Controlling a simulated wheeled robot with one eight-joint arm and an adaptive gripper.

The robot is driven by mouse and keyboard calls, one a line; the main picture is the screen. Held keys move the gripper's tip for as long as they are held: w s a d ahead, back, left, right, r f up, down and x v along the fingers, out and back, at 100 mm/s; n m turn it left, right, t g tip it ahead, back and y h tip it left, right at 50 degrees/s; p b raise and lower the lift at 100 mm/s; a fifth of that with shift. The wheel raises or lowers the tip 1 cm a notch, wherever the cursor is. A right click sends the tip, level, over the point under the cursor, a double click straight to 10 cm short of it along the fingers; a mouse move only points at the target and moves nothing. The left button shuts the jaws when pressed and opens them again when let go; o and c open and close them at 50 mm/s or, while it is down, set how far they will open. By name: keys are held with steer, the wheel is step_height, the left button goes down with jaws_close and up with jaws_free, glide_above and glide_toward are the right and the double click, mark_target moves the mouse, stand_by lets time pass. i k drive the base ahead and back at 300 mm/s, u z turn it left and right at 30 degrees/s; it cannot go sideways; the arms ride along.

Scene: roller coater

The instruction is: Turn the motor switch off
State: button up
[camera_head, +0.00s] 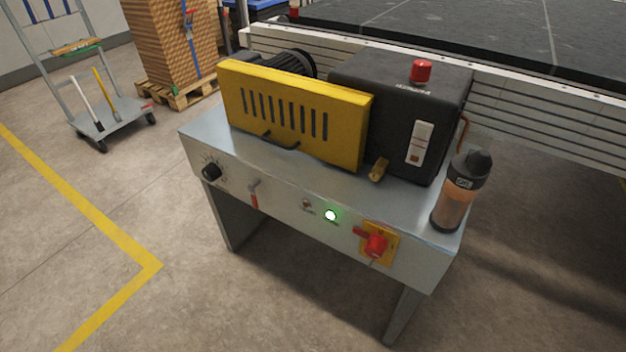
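The motor unit stands on a grey metal bench (225,160) with a yellow slotted guard (345,125) and a black housing (350,75). On the bench's front panel, a red rotary switch (376,245) sits on a yellow plate (388,255) at the right; its handle points to the left. A lit green lamp (330,215) and a small unlit red lamp (306,204) are left of it. A black dial (211,172) and a small red-handled lever (254,198) are farther left. Labels are too small to read. My gripper is not in view.
A bottle (459,195) with a black cap stands on the bench's right end. A red button (421,71) tops the black housing. A conveyor (560,110) runs behind. A trolley (115,115) and a pallet stack (170,45) stand back left. The front floor is clear.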

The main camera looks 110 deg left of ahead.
mark_target(376, 245)
steer(key=u, duration=2.55)
steer(key=k, duration=1)
steer(key=u, duration=1.2)
steer(key=i, duration=1)
steer(key=z, duration=0.05)
